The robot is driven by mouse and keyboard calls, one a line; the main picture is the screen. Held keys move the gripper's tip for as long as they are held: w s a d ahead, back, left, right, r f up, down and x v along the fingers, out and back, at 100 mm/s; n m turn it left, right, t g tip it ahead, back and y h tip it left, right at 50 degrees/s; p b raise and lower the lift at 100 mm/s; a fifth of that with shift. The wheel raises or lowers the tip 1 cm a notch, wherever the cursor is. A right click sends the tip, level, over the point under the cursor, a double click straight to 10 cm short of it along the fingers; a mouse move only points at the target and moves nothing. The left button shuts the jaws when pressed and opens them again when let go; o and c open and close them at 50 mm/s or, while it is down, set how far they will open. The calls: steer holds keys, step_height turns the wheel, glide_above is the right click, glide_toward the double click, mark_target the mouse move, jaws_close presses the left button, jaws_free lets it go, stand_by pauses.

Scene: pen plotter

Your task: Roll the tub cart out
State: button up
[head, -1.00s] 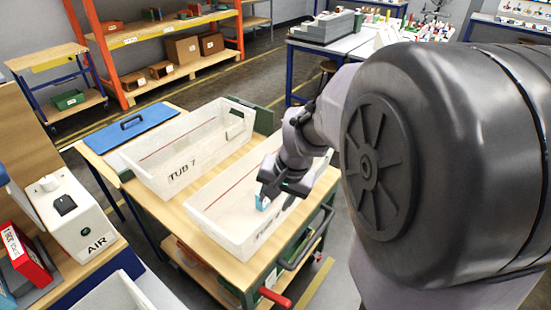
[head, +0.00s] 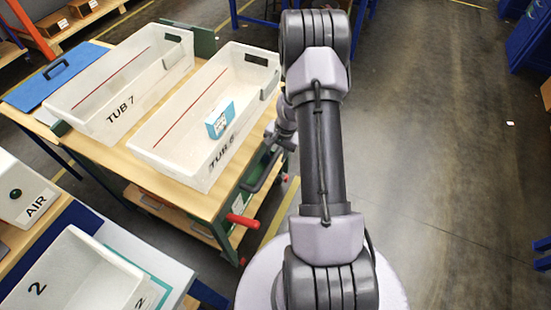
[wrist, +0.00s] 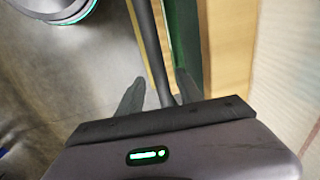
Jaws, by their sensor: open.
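The tub cart (head: 92,152) has a wooden top, a green frame and a lower shelf. Two white tubs stand on it: TUB 7 (head: 85,122) on the left and a second tub (head: 170,160) on the right, its number hard to read. A teal and white box (head: 219,120) lies in the right tub. A black handle bar (head: 262,178) runs along the cart's right end. In the wrist view, the bar (wrist: 152,50) passes between the fingers of my open gripper (wrist: 157,84), which are not closed on it. My arm hides most of the gripper in the head view.
A red lever (head: 242,220) sticks out low at the cart's near right corner. A bench with the AIR unit (head: 30,205) and a white tub marked 2 (head: 70,270) stand at near left. Open floor (head: 440,180) lies to the right.

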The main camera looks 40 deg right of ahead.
steer(key=shift+w+f, duration=0.15)
steer(key=shift+f, duration=0.75)
jaws_close()
stand_by(0.8)
